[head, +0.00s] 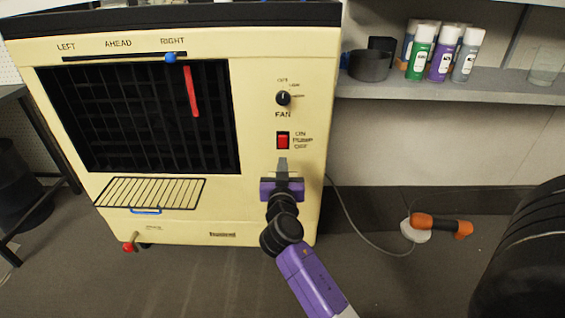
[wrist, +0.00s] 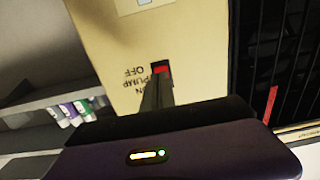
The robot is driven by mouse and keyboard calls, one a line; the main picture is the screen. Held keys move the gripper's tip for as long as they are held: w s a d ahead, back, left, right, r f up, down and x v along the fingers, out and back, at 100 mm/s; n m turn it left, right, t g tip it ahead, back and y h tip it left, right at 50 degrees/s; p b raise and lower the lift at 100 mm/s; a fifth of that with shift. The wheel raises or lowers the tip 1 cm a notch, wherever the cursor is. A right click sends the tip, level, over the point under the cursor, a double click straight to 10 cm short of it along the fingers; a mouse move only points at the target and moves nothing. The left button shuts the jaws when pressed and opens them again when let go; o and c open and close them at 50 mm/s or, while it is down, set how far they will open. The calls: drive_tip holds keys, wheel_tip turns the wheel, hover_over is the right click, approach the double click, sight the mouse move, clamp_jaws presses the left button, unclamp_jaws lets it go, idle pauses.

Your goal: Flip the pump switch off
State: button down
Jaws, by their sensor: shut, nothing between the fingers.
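The pump switch (head: 283,141) is a small red rocker in a black frame on the right of the cream cooler's front panel (head: 262,60). The labels ON, PUMP and OFF run down beside it, with ON at the top. My gripper (head: 282,160) is just below the switch in the head view, fingers together and empty, pointing up toward it. In the wrist view the finger (wrist: 160,82) overlaps part of the red switch (wrist: 162,69), hiding some of it. I cannot tell whether the fingertips touch the switch or which way it is tilted.
The fan knob (head: 283,98) is above the switch. The vent with a blue slider (head: 171,58) and a wire rack (head: 150,192) are to the left. Spray cans (head: 441,53) stand on a shelf at right. A cord and an orange-handled tool (head: 440,224) lie on the floor.

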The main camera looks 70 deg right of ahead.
drive_tip(key=f+v, duration=0.1)
drive_tip(key=v, duration=0.7)
drive_tip(key=shift+a, duration=0.25)
drive_tip(key=shift+f, duration=0.15)
